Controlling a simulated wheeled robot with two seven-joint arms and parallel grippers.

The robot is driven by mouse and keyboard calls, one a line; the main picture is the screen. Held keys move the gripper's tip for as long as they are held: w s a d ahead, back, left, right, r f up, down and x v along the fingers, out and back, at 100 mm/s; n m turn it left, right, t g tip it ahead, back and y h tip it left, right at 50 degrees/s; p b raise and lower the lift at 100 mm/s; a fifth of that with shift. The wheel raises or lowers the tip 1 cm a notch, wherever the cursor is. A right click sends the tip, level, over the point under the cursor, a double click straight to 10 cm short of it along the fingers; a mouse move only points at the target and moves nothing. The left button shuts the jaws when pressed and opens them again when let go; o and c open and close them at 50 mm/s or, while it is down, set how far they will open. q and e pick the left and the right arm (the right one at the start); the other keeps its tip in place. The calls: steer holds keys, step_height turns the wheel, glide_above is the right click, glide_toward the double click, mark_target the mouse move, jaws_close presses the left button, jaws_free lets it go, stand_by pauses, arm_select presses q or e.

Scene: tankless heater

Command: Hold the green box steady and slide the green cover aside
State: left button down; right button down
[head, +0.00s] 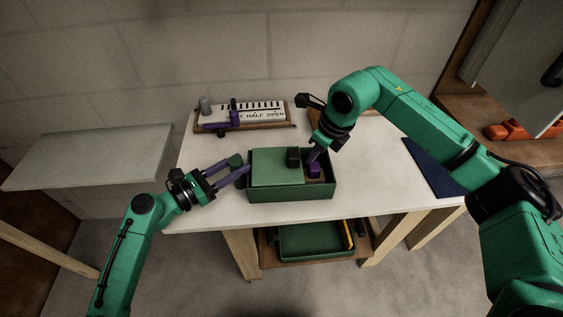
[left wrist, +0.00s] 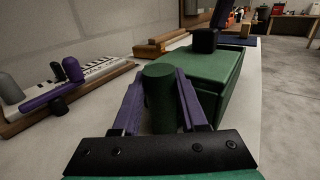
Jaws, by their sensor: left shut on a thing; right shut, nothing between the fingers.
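The green box (head: 292,190) stands on the white table. Its flat green cover (head: 272,170) lies over the left and middle part, and the right end is open. A black knob (head: 293,155) stands on the cover's right part. My left gripper (head: 241,171) is shut on a dark green upright cylinder (left wrist: 160,95) at the box's left side; whether it is joined to the box I cannot tell. My right gripper (head: 314,158) is shut and empty, pointing down just right of the knob; contact is unclear.
A board (head: 258,112) with lettering and purple parts lies at the back left. A dark blue mat (head: 430,168) is at the table's right. A green tray (head: 310,240) sits on the shelf below. The table's front left is clear.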

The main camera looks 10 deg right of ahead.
steer(key=shift+a, duration=0.6)
step_height(320, 180, up, 7)
stand_by(0.7)
steer(key=shift+d, duration=0.1)
steer(key=f, duration=0.3)
steer(key=d+f, duration=0.1)
steer(key=f, duration=0.3)
steer(key=shift+d, duration=0.2)
stand_by(0.5)
steer(key=shift+a, duration=0.1)
stand_by(1.6)
